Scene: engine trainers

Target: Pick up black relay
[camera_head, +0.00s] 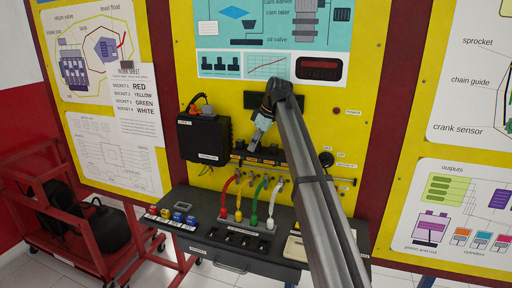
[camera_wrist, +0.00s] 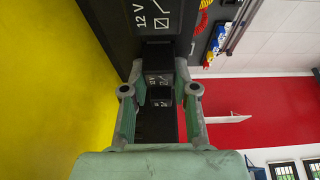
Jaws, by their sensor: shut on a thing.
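My gripper (camera_head: 253,146) reaches the yellow panel and points down-left at a row of dark sockets or relays (camera_head: 270,156) on a black strip. In the wrist view its two green-padded fingers (camera_wrist: 160,74) are closed on the sides of a small black relay (camera_wrist: 158,80) with white markings. The relay lies against or very close to the black unit labelled 12 V (camera_wrist: 122,22). I cannot tell whether it is still seated. In the head view the gripper and arm hide much of the relay area.
A black box (camera_head: 203,138) is mounted left of the gripper. Below, a dark shelf (camera_head: 200,240) carries red, yellow, green and white curved leads (camera_head: 239,200) and several small coloured blocks (camera_head: 172,215). A red trolley (camera_head: 85,235) stands at the lower left.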

